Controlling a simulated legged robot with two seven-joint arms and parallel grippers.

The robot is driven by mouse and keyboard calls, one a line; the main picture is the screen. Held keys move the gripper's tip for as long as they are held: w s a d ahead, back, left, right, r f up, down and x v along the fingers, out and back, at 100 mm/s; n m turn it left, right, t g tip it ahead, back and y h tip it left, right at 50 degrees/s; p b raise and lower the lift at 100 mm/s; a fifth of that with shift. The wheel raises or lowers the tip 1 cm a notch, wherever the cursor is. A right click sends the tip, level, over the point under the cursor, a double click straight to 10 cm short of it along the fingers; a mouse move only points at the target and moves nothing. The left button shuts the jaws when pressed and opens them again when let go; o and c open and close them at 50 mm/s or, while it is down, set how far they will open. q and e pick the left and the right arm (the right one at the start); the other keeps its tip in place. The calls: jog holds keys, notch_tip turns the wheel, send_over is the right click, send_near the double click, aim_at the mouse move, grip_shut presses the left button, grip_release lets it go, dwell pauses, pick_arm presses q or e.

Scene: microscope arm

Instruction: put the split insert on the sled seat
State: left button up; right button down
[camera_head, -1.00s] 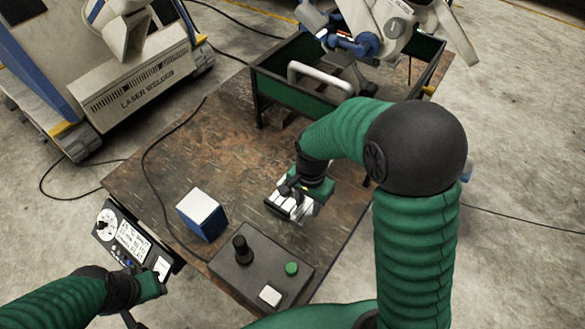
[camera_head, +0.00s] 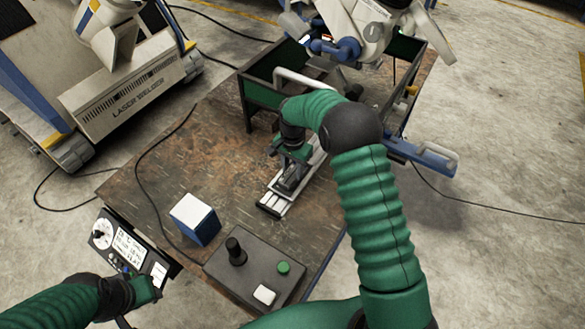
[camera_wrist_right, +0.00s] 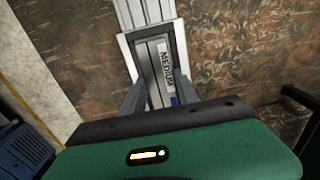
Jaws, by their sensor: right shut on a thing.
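A silver rail (camera_head: 274,202) with a dark near end lies on the brown table. My right gripper (camera_head: 290,182) is low over it, partway along. In the right wrist view my right gripper (camera_wrist_right: 160,92) has its two fingers on either side of a grey piece (camera_wrist_right: 162,62) labelled "MEDIUM" and is shut on it. A pale rectangular frame (camera_wrist_right: 125,52) surrounds that piece, in line with the rail. I cannot tell for sure which part is the insert and which the sled seat. My left gripper (camera_head: 142,292) is beside a dial-and-display panel (camera_head: 128,248); its jaws are unclear.
A blue-and-white box (camera_head: 195,219) and a grey control box (camera_head: 255,268) with a black knob and green button stand on the table's near part.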

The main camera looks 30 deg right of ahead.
aim_at(293, 170)
jog(key=shift+w+d+f, duration=0.2)
jog(key=shift+f, duration=0.05)
jog(key=c, duration=1.3)
grip_release()
jog(key=o, duration=0.4)
jog(key=shift+s, duration=0.15)
jog(key=shift+a, duration=0.15)
jog(key=shift+r, duration=0.4)
notch_tip(293, 170, up, 11)
jog(key=shift+r, duration=0.15)
